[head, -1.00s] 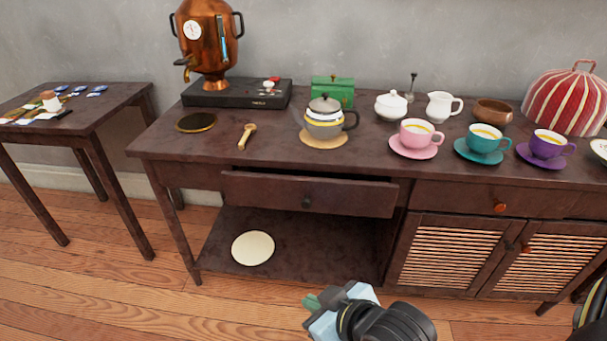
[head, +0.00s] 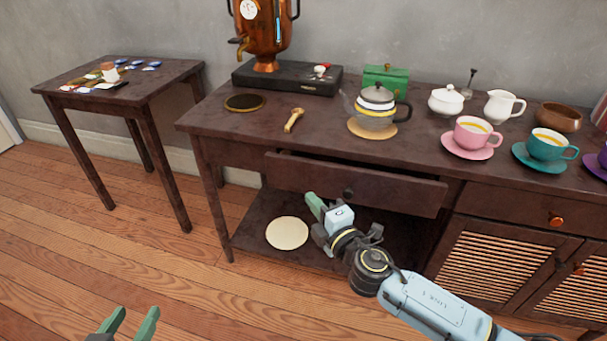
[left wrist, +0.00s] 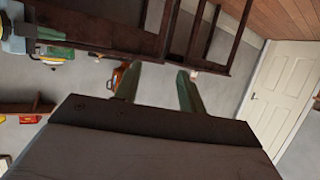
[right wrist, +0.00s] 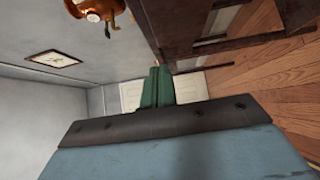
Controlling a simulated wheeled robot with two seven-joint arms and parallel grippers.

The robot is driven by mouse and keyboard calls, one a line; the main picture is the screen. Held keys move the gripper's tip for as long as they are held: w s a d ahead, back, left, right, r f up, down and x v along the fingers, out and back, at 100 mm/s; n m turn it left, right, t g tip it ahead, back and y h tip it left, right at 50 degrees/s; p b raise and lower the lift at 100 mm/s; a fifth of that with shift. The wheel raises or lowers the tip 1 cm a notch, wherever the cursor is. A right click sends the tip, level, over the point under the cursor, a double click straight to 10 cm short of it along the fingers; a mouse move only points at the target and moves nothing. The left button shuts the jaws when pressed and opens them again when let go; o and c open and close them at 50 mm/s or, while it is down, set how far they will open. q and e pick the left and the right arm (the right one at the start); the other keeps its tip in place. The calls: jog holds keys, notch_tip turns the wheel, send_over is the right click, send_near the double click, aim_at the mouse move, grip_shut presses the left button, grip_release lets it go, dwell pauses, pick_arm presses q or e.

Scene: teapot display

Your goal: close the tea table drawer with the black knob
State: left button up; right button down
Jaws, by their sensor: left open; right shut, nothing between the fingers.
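The tea table (head: 225,125) is dark wood. Its drawer (head: 400,196) with the black knob (head: 348,193) stands pulled out, and a dark gap shows behind the top of its front. My right gripper (head: 314,207) is shut and empty, at the lower edge of the drawer front, left of the knob in the head view. Whether it touches the drawer I cannot tell. Its closed green fingers also show in the right wrist view (right wrist: 157,86). My left gripper (head: 130,326) is open and empty, low over the floor at the bottom left; its fingers stand apart in the left wrist view (left wrist: 157,88).
The tabletop holds a samovar (head: 267,35), a teapot (head: 376,105), a wooden scoop (head: 293,120) and several cups. A round plate (head: 287,233) lies on the lower shelf. A second drawer (head: 500,207) is at the right. A side table (head: 150,90) stands left; the floor between is clear.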

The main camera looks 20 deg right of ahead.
jog(key=b, duration=0.2)
send_near(295, 164)
jog(key=w+a, duration=0.3)
jog(key=shift+w+d+f+b, duration=0.15)
jog(key=shift+w+d+b, duration=0.25)
jog(key=shift+w+d, duration=0.5)
pick_arm(q)
notch_tip(295, 164, up, 12)
jog(key=d+t+h, duration=0.2)
jog(key=t+h, duration=0.1)
jog(key=t, duration=0.5)
jog(key=shift+w+d+f, duration=0.2)
jog(key=shift+w, duration=0.15)
pick_arm(e)
jog(key=shift+w+d, duration=0.1)
jog(key=shift+w, duration=0.3)
